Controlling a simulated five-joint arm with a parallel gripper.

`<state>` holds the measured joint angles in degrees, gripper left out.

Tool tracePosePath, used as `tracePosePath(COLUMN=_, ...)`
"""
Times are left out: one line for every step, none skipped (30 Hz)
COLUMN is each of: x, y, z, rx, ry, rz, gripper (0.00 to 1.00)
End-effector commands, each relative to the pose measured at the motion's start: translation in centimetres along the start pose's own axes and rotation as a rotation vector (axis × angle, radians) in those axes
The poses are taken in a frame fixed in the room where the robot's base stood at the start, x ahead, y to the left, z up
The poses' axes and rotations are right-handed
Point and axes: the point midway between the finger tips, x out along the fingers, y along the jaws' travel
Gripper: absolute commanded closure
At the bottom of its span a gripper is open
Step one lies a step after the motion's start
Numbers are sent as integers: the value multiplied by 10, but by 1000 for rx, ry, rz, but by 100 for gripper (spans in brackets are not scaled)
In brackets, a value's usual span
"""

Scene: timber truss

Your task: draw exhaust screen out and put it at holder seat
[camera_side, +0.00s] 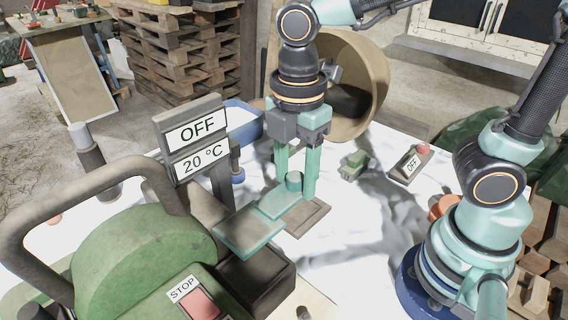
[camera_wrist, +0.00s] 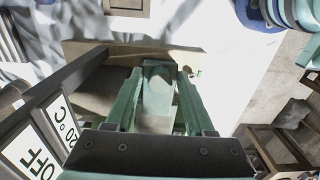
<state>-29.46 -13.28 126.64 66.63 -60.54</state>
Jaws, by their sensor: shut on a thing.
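The exhaust screen (camera_side: 246,234) is a flat teal plate with a greyish panel and a short round knob (camera_side: 293,182). My gripper (camera_side: 295,188) points down and is shut on it at the knob end. The panel reaches out to the lower left, by a dark open-topped box (camera_side: 258,280) on the green machine; I cannot tell whether they touch. In the wrist view the screen (camera_wrist: 157,100) lies between the two fingers. A flat brown plate (camera_side: 312,214) lies under and right of the screen, perhaps the holder seat; the screen partly covers it.
A sign post reading OFF and 20 °C (camera_side: 196,130) stands close left of my gripper. The green machine (camera_side: 145,245) has a curved handle and a red STOP button. A small green block (camera_side: 354,165) and an OFF switch (camera_side: 409,165) lie right.

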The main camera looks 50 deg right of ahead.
Motion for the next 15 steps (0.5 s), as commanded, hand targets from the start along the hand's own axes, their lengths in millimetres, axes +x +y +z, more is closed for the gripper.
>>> tracePosePath(x=0, y=0, z=0, rx=0, ry=0, rz=0, gripper=100)
tracePosePath(x=-1, y=0, z=0, rx=0, ry=0, rz=1, gripper=100)
tracePosePath(x=-3, y=0, z=0, rx=0, ry=1, rz=1, gripper=100)
tracePosePath(x=-6, y=1, z=0, rx=0, ry=1, rz=2, gripper=100)
tracePosePath(x=-9, y=1, z=0, rx=0, ry=2, rz=3, gripper=100)
tracePosePath(x=-14, y=1, z=0, rx=0, ry=2, rz=3, gripper=100)
tracePosePath(x=-20, y=1, z=-1, rx=0, ry=3, rz=5, gripper=100)
tracePosePath(x=-26, y=1, z=0, rx=0, ry=3, rz=5, gripper=100)
tracePosePath(x=-34, y=1, z=-1, rx=0, ry=3, rz=6, gripper=100)
tracePosePath(x=-40, y=1, z=-1, rx=0, ry=3, rz=6, gripper=100)
tracePosePath(x=-47, y=1, z=-1, rx=0, ry=4, rz=6, gripper=100)
tracePosePath(x=-54, y=2, z=1, rx=2, ry=3, rz=5, gripper=100)
tracePosePath(x=-51, y=7, z=7, rx=7, ry=0, rz=0, gripper=100)
tracePosePath(x=-51, y=11, z=12, rx=8, ry=0, rz=-1, gripper=100)
tracePosePath(x=-51, y=16, z=18, rx=8, ry=0, rz=-1, gripper=100)
